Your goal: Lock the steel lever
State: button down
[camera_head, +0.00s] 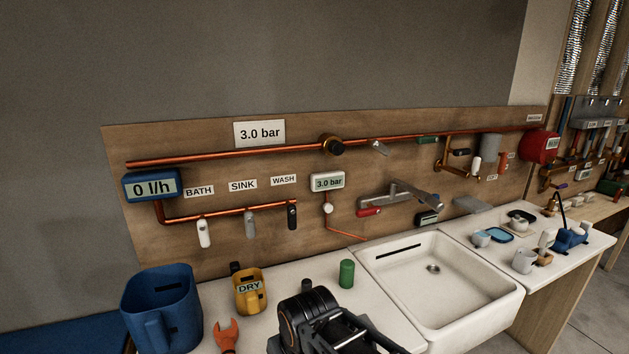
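Two grey metallic levers show on the wooden wall panel, and I cannot tell which one is the steel lever. One grey handle (250,226) hangs down below the SINK label, between a white handle (204,233) and a black handle (292,216). A small silver lever (379,148) sits tilted on the upper copper pipe, right of a dark round fitting. No lock can be made out on either. Part of my black arm shows at the bottom centre, over the counter and well below the panel. My gripper's fingertips are not visible.
A blue jug (163,308), a yellow DRY jug (250,292), an orange wrench (228,335) and a green cylinder (347,273) stand or lie on the counter. A white sink (440,285) is to the right. A faucet (400,191) juts out above it.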

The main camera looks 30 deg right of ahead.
aim_at(379, 147)
jog(key=z, duration=1.2)
jog(key=k, duration=0.45)
jog(key=z, duration=1.1)
jog(key=i, duration=0.9)
jog(key=u, duration=2.3)
